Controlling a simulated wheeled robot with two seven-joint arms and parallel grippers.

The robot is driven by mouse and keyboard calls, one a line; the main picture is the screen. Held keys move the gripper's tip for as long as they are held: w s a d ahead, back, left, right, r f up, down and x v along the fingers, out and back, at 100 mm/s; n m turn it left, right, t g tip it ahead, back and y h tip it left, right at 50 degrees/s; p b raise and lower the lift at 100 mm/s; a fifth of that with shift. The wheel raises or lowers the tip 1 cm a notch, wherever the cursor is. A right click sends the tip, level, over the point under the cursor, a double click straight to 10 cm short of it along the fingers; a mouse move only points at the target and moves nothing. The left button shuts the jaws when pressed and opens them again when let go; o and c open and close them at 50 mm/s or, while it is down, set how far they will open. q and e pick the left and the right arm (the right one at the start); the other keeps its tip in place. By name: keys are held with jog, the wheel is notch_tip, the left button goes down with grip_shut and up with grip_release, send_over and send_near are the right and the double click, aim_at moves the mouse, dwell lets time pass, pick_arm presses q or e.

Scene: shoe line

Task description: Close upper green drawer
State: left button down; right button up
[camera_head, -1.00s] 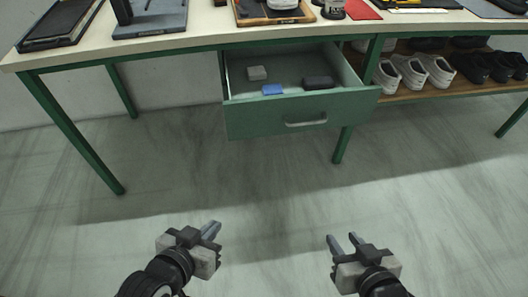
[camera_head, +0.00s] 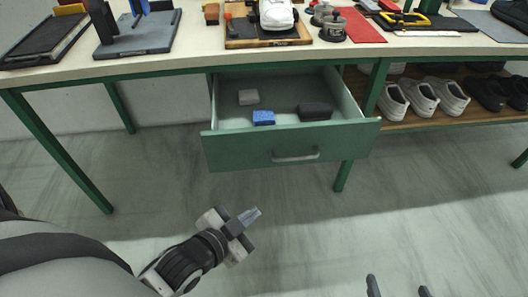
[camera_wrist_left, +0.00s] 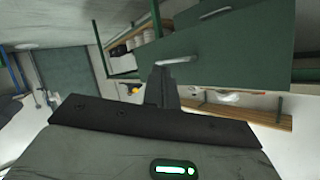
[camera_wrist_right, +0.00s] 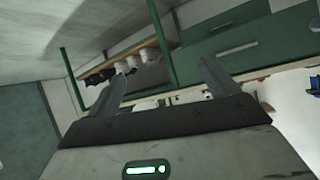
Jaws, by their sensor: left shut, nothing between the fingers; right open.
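The green drawer (camera_head: 290,148) hangs pulled out under the workbench, with a metal bar handle (camera_head: 296,156) on its front. In the left wrist view the drawer front (camera_wrist_left: 230,45) and handle show beyond the fingers. My right gripper (camera_head: 398,286) is open and empty at the bottom edge, farther from the drawer. The right wrist view shows its spread fingers (camera_wrist_right: 165,85).
The workbench top (camera_head: 190,62) carries trays, tools and a white shoe (camera_head: 277,14). Right of the drawer, a wooden shelf (camera_head: 400,118) holds several white and black shoes. A green bench leg (camera_head: 343,176) stands by the drawer's right side. The floor in front is clear.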

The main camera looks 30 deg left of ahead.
pick_arm(q)
jog(key=w+a+f+m+t+b, duration=0.2)
jog(key=a+m+t+b, duration=0.2)
jog(key=a+m, duration=0.5)
jog(key=m+h+b, duration=0.1)
jog(key=m, duration=0.3)
send_near(261, 152)
jog(key=w+d, duration=0.2)
jog(key=d, duration=0.1)
jog(key=w, duration=0.1)
jog(key=w+a, duration=0.1)
jog(key=w, duration=0.1)
jog(key=shift+a+f+t, duration=0.2)
jog(key=shift+t, duration=0.1)
jog(key=shift+w+a, duration=0.2)
jog(key=shift+w, duration=0.2)
pick_arm(e)
jog(key=f, duration=0.1)
jog(key=s, duration=0.1)
jog(key=f, duration=0.1)
jog(key=shift+s+a+f+t+y, duration=0.3)
jog(key=shift+s+f+t, duration=0.05)
jog(key=shift+t, duration=0.05)
pick_arm(q)
jog(key=shift+a, duration=0.1)
pick_arm(e)
jog(key=shift+s+f, duration=0.1)
jog(key=shift+s, duration=0.05)
